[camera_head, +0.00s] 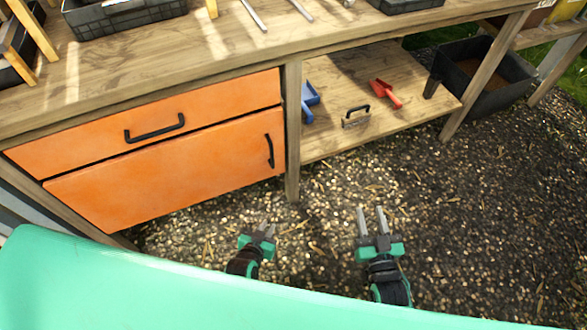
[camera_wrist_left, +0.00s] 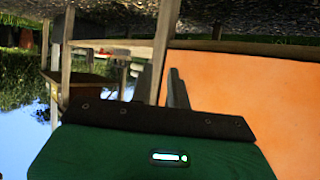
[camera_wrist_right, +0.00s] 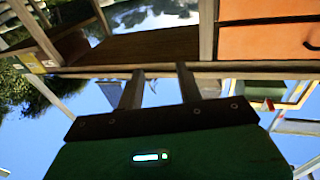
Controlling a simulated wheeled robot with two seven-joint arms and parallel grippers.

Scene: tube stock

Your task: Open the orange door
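The orange door (camera_head: 170,177) is the lower panel of the workbench cabinet. It looks shut, and its black vertical handle (camera_head: 270,151) sits near its right edge. My left gripper (camera_head: 267,222) is below the handle in the head view, in front of the bench over the gravel. It is open, empty and apart from the door. In the left wrist view a plain orange panel (camera_wrist_left: 245,100) fills the right side. My right gripper (camera_head: 371,209) is open and empty, further right over the gravel. Its wrist view shows orange fronts (camera_wrist_right: 262,43) at the upper right.
An orange drawer (camera_head: 200,112) with a black handle is above the door. A wooden bench post (camera_head: 292,140) stands right of the door. The lower shelf (camera_head: 345,75) holds a red scoop (camera_head: 386,93) and a blue one (camera_head: 309,100). The gravel (camera_head: 470,230) at right is clear.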

